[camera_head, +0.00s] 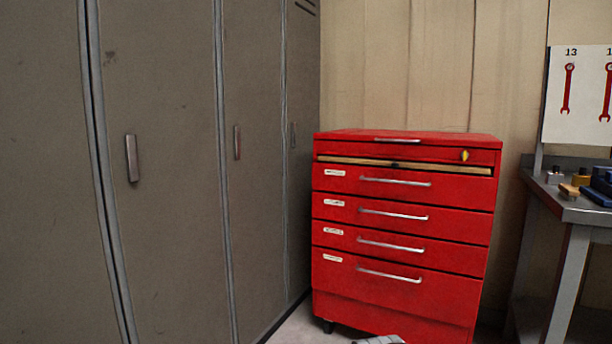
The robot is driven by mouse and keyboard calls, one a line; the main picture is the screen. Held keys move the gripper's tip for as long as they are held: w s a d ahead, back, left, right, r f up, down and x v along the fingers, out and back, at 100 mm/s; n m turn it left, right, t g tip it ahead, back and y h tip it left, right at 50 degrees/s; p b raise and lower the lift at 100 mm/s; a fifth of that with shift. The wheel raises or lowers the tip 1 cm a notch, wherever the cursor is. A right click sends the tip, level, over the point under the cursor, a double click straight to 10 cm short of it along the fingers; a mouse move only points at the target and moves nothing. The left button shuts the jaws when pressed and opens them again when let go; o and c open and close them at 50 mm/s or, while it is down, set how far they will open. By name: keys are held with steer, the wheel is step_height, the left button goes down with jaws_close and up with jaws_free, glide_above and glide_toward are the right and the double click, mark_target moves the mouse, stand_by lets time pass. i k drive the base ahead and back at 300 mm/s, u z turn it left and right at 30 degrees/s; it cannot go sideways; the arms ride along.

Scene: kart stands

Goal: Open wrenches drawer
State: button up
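A red tool cabinet (400,312) stands against the back wall, right of the lockers. Its several drawers look shut, each with a horizontal silver handle, such as the upper one (395,182). Small white labels sit at the left of the drawers, the top one (334,173) included. The label text is too small to read, so I cannot tell which drawer is the wrenches drawer. A wood-coloured strip (360,161) runs below the cabinet's top section. My gripper cannot be made out; a small grey shape at the bottom edge below the cabinet is cut off and unclear.
Tall grey lockers (165,230) with closed doors fill the left side, close to the cabinet's left. A metal workbench (578,214) with small items stands at the right. A white board (585,110) with red wrench pictures is above it. Little floor shows.

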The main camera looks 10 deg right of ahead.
mark_target(470, 191)
steer(key=z, duration=0.45)
steer(key=i, duration=1.4)
steer(key=z, duration=1.05)
steer(key=k, duration=0.75)
steer(key=z, duration=0.25)
steer(key=i, duration=0.8)
steer(key=u, duration=0.05)
